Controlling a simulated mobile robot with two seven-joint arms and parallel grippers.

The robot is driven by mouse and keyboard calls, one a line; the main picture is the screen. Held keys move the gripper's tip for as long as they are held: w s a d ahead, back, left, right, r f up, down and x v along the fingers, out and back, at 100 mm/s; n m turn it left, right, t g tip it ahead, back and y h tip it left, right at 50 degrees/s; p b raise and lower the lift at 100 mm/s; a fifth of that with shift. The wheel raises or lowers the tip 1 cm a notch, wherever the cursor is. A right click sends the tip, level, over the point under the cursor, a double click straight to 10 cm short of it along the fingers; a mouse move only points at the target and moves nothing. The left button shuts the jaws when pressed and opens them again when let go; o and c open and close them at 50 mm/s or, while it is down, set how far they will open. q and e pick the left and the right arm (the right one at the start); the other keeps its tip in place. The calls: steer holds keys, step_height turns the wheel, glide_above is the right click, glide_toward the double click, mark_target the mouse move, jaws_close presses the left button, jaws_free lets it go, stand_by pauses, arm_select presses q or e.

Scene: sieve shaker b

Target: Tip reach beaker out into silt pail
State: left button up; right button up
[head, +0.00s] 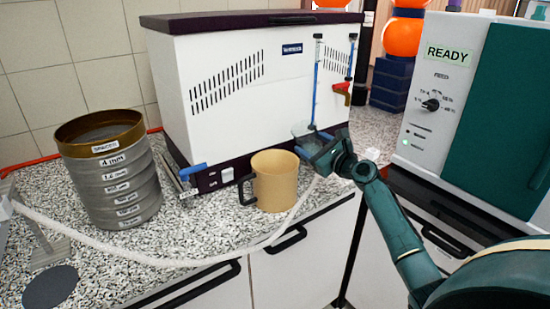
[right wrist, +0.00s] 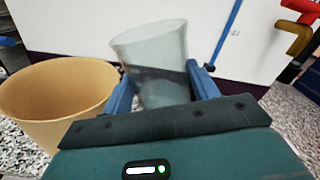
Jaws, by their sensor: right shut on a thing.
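A clear, pale beaker (head: 302,131) is between the blue fingers of my right gripper (head: 318,150), in front of the white machine. The beaker also shows in the right wrist view (right wrist: 152,62), mouth up and leaning a little in the picture. My right gripper (right wrist: 160,84) is shut on it. Whether anything is inside I cannot tell. A tan pail (head: 275,183) with a dark handle, which I take as the silt pail, stands on the counter, left of and nearer than the beaker. In the right wrist view the pail (right wrist: 58,98) is at the left, its mouth open upward. My left gripper is out of view.
A stack of labelled sieves (head: 115,185) stands at the left. A pale hose (head: 180,262) runs along the counter's front. The white machine (head: 235,100) with a dark lid fills the back. A teal and white unit (head: 470,110) reading READY stands at the right.

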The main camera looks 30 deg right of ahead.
mark_target(311, 138)
steer(key=shift+s+a+r+n+p, duration=0.1)
steer(key=shift+a+r+n+p, duration=0.15)
steer(key=shift+r+n, duration=0.25)
steer(key=shift+a+r+n+p, duration=0.25)
steer(key=shift+r+n, duration=0.05)
steer(key=shift+r, duration=0.4)
steer(key=shift+a+r+n+p, duration=0.3)
steer(key=shift+r+n+p, duration=0.15)
steer(key=shift+r, duration=0.2)
steer(key=shift+a+f+n+b, duration=0.2)
steer(key=shift+n+b, duration=0.35)
steer(key=shift+b, duration=0.35)
steer(key=shift+n, duration=0.4)
steer(key=shift+r, duration=0.1)
steer(key=shift+n+b, duration=0.3)
steer(key=shift+b, duration=0.2)
arm_select(q)
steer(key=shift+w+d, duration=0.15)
steer(key=shift+b, duration=0.3)
